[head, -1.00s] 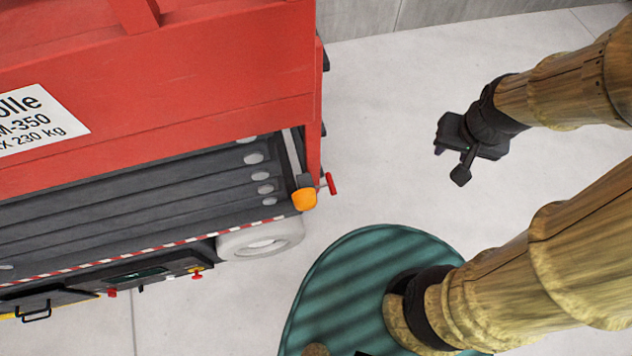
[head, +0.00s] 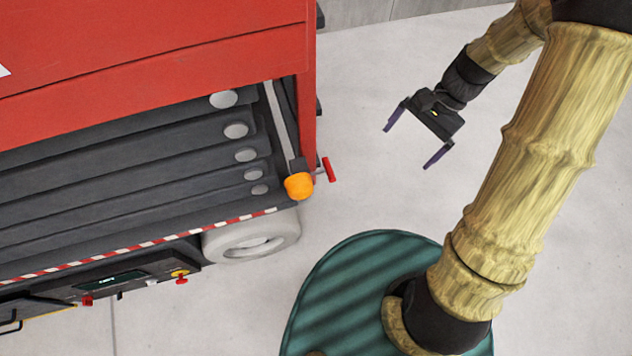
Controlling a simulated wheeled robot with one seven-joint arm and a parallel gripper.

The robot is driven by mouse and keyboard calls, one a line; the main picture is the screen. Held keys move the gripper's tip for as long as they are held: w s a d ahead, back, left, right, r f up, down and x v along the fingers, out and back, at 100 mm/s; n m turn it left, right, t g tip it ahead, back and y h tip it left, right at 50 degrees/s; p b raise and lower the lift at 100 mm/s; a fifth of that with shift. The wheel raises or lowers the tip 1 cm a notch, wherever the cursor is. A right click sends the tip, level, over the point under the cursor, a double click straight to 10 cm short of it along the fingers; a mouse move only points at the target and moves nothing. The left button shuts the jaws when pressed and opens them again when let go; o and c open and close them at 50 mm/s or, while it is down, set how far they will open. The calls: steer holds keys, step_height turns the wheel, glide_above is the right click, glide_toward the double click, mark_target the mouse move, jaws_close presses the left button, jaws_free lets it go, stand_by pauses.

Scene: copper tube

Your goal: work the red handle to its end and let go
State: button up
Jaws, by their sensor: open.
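The red handle (head: 329,169) is a short bar at the lower right corner of the red machine. It sits on a thin pin just right of an orange rounded part (head: 299,186). My gripper (head: 411,148) is open and empty, to the right of the handle and apart from it, with bare floor showing between them. Its two dark purple fingers are spread and point down and left. Nothing hides the handle.
The red machine (head: 180,50) with dark stepped bars (head: 130,170) and a pale wheel (head: 252,238) fills the left side. A panel with red knobs (head: 130,280) is below. My green base is at bottom centre. Pale floor (head: 390,60) is clear around my gripper.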

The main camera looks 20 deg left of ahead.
steer(key=w+a+f+m+g+y+b, duration=0.25)
steer(key=f+b, duration=0.25)
steer(key=f, duration=0.4)
steer(key=w+a+f+m+g+y+b, duration=0.1)
steer(key=w+a+f+m+y+b, duration=0.15)
steer(key=f+b, duration=0.4)
steer(key=m+g+y+b, duration=0.2)
steer(key=m+y+b, duration=0.1)
steer(key=y+b, duration=0.35)
glide_toward(325, 170)
steer(key=v, duration=0.5)
steer(key=shift+a+f, duration=0.1)
steer(key=shift+f, duration=0.2)
steer(key=shift+a, duration=0.1)
steer(key=b+x, duration=0.3)
steer(key=x, duration=1.4)
steer(key=shift+s+a, duration=0.1)
steer(key=shift+a, duration=0.1)
steer(key=shift+c, duration=0.2)
